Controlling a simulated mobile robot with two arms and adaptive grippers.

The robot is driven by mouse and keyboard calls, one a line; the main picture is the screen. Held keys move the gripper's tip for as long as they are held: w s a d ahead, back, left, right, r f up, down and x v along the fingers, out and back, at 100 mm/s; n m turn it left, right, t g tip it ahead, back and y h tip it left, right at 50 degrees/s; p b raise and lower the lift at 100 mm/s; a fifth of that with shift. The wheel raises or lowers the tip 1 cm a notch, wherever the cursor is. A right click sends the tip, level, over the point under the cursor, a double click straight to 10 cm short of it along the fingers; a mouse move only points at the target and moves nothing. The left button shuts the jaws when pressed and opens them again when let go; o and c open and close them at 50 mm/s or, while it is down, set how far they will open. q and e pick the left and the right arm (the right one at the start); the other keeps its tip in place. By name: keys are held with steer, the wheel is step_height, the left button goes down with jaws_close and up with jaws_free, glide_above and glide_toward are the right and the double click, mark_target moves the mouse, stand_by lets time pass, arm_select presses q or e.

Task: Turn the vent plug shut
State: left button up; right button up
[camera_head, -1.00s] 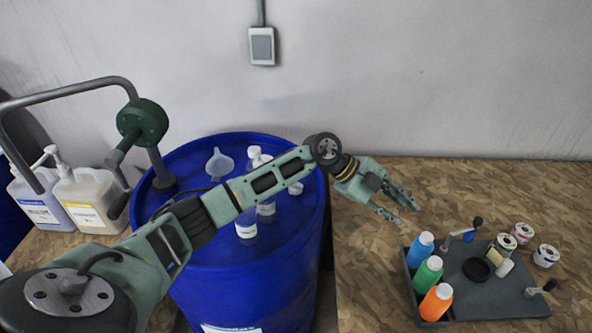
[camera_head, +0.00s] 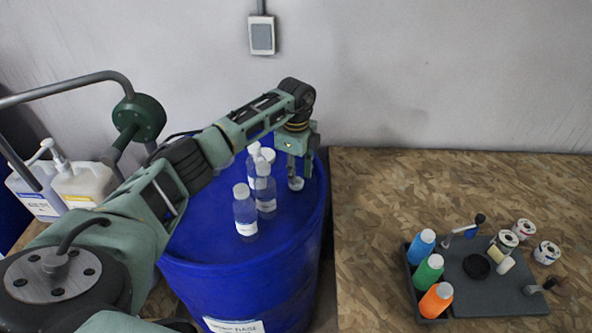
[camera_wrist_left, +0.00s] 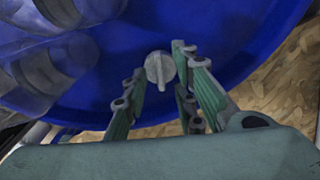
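The vent plug (camera_head: 296,184) is a small pale grey cap near the right edge of the blue drum's top (camera_head: 270,225). In the left wrist view the vent plug (camera_wrist_left: 159,68) is round, with a raised bar across it. My left gripper (camera_head: 299,173) points down over it. In the left wrist view the left gripper (camera_wrist_left: 161,66) is open, one finger on each side of the plug. A gap shows on both sides, and I cannot see contact. My right gripper is not in view.
Several clear bottles (camera_head: 245,212) stand on the drum just left of my gripper. A green pump with a bent pipe (camera_head: 140,118) and white jugs (camera_head: 88,187) are at the left. The wooden table (camera_head: 400,200) at the right holds a tray with coloured bottles (camera_head: 427,272).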

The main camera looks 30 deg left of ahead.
arm_select(q)
steer(key=shift+f, duration=0.45)
steer(key=shift+c, duration=0.5)
jaws_close()
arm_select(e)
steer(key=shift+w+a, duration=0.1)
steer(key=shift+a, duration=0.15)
